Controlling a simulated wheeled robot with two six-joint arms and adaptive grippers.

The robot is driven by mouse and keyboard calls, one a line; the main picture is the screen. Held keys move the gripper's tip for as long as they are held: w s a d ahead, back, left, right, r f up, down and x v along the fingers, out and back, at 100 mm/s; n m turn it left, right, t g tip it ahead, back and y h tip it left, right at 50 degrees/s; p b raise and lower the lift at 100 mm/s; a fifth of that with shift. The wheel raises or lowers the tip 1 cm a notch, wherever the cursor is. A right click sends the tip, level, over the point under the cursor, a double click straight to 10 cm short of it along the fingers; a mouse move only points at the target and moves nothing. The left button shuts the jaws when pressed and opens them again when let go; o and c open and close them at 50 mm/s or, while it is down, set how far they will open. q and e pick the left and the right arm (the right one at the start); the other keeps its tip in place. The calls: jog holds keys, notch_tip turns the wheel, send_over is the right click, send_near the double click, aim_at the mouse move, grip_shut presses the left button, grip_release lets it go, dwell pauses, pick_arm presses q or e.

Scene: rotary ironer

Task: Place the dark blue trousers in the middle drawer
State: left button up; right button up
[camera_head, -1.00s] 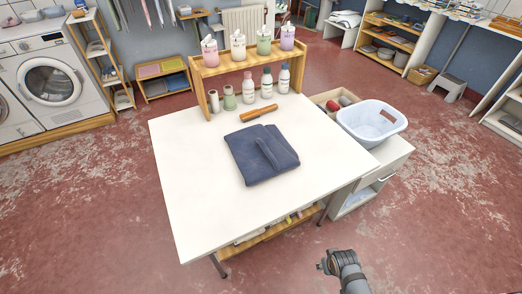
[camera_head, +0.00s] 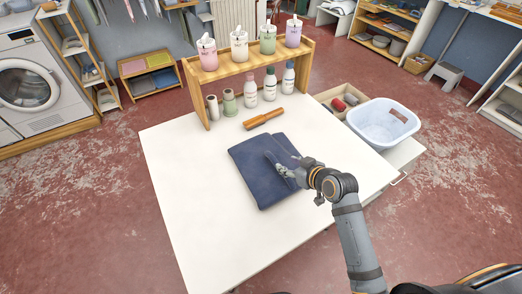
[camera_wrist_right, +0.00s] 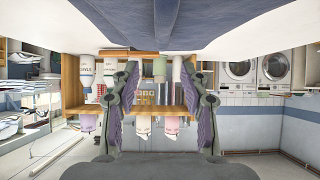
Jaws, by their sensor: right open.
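The dark blue trousers (camera_head: 255,185) lie folded in a flat bundle on the white table. They also show upside down along the top of the right wrist view (camera_wrist_right: 165,18). My right gripper (camera_head: 276,164) is over the right part of the trousers, partly hiding them. In the wrist view its two fingers (camera_wrist_right: 160,85) are wide apart with nothing between them, and the trousers are beyond one side of them. Whether it touches the cloth I cannot tell. A white cabinet (camera_head: 404,154) stands at the table's right; its drawers are mostly hidden by my arm and the table. My left gripper is out of view.
A wooden shelf (camera_head: 250,58) with several dispensers stands at the table's back, with bottles (camera_head: 269,84) and spools below. A wooden-handled tool (camera_head: 263,118) lies behind the trousers. A pale blue basket (camera_head: 385,125) and a wooden box (camera_head: 330,98) sit on the cabinet. The table's left side is clear.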

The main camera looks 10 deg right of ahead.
aim_at(273, 157)
jog(key=shift+w+a, duration=0.1)
jog(key=shift+w, duration=0.15)
jog(key=shift+f, duration=0.1)
jog(key=x, duration=0.2)
jog(key=shift+w+a+f, duration=0.15)
jog(key=shift+w+f, duration=0.1)
jog(key=shift+w, duration=0.05)
jog(key=shift+x, duration=1.25)
jog(key=x, duration=0.4)
jog(key=shift+s+a+r, duration=0.1)
jog(key=shift+s, duration=0.1)
jog(key=shift+c, duration=0.5)
grip_shut()
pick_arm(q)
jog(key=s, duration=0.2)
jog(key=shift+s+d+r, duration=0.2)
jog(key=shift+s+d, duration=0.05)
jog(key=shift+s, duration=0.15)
